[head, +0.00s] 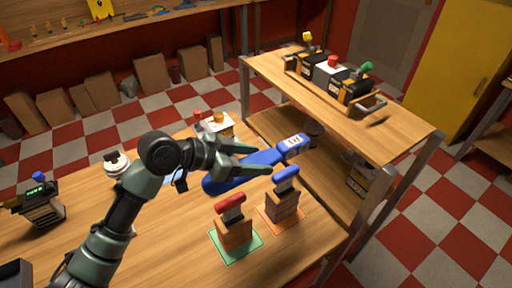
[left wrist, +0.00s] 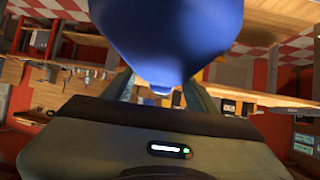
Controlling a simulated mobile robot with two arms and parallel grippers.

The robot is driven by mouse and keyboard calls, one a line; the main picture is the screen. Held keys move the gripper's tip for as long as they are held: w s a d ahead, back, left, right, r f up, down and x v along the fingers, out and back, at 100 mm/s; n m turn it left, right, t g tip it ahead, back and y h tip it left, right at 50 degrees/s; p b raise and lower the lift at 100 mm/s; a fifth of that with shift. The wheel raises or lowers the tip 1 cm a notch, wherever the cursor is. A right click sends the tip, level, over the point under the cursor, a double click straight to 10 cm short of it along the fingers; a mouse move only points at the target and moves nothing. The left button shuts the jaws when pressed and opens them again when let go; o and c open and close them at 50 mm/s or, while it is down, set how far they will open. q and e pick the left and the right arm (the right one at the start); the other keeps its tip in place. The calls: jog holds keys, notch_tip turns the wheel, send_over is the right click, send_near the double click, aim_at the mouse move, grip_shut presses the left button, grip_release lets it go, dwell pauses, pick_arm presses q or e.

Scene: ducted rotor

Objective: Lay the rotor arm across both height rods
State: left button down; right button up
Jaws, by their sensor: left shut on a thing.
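The blue rotor arm (head: 231,181) is a long paddle with a white label (head: 292,143) near its far end. My left gripper (head: 263,160) is shut on it and holds it over the wooden table. It also fills the top of the left wrist view (left wrist: 175,35). In front of it stand two block stacks with slanted grey tops, which may be the height rods. One has a red cap (head: 230,201) and stands on a green mat (head: 237,254); the other has a blue cap (head: 286,174) and stands on an orange mat (head: 296,228). The rotor arm appears apart from both. My right gripper is out of view.
A higher wooden bench (head: 400,118) at the back right carries a tray of dark devices (head: 330,74). A white round-topped item (head: 117,164) and a dark device with a green display (head: 38,201) stand on the table's left side.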

pick_arm(q)
jog(key=shift+d, duration=0.25)
jog(key=shift+a+r+p, duration=0.1)
jog(key=shift+r+p, duration=0.1)
jog(key=shift+p, duration=0.15)
notch_tip(320, 180, down, 6)
jog(key=b, duration=0.4)
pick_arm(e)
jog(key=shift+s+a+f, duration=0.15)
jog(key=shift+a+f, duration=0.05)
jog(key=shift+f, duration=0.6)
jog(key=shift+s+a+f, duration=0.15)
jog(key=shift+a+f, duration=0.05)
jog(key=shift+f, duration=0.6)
pick_arm(q)
jog(key=shift+f+b, duration=0.45)
jog(key=shift+f, duration=0.15)
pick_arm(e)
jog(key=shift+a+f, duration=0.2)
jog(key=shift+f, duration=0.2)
pick_arm(q)
jog(key=shift+c, duration=1.9)
grip_release()
jog(key=shift+s, duration=0.1)
jog(key=shift+f, duration=0.1)
